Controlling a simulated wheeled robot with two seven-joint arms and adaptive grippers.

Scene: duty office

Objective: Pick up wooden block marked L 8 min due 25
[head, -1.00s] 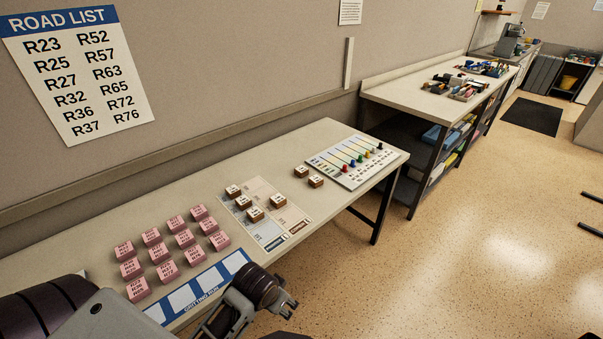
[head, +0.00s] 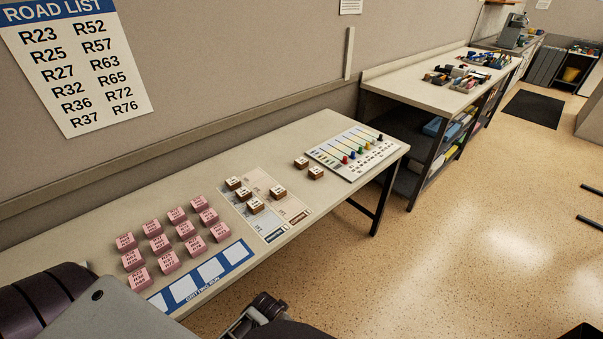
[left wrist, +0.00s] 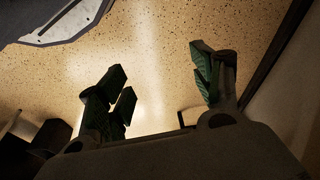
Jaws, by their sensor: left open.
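Several small wooden blocks with white tops are on the table (head: 330,125). Some stand on a printed sheet (head: 262,180), such as this wooden block (head: 278,192). Two more, including this wooden block (head: 316,173), stand on bare table beside the slider board. Their lettering is too small to read, so I cannot tell which is marked L 8 min due 25. My left gripper (head: 264,306) is low in front of the table's near edge, apart from the blocks. In the left wrist view the left gripper (left wrist: 162,82) is open and empty above the speckled floor. My right gripper is not in view.
Several pink road blocks (head: 162,243) stand in rows at the left of the table, behind a blue-edged strip (head: 237,252) with white squares. A board with coloured sliders (head: 350,155) lies at the right end. A second table (head: 405,92) stands beyond.

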